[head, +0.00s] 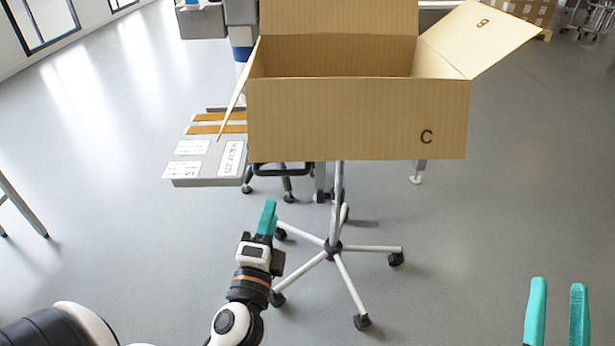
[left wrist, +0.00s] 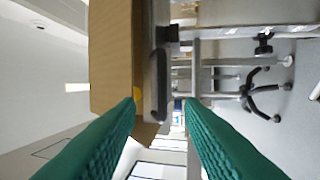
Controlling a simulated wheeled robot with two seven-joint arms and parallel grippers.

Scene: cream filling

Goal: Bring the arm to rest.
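My left gripper (head: 267,219) has teal fingers and points up toward the box from the lower middle of the head view. In the left wrist view its two fingers (left wrist: 160,110) stand apart with nothing between them, so it is open and empty. My right gripper (head: 557,312) shows at the lower right of the head view. Its two teal fingers are apart and nothing is seen between them. The right arm behind it is out of view.
An open cardboard box (head: 355,118) marked C stands ahead, above a wheeled stand (head: 334,247). It also fills the upper left of the left wrist view (left wrist: 112,55). A grey panel with labels (head: 207,160) is left of it. Grey floor is clear to the right.

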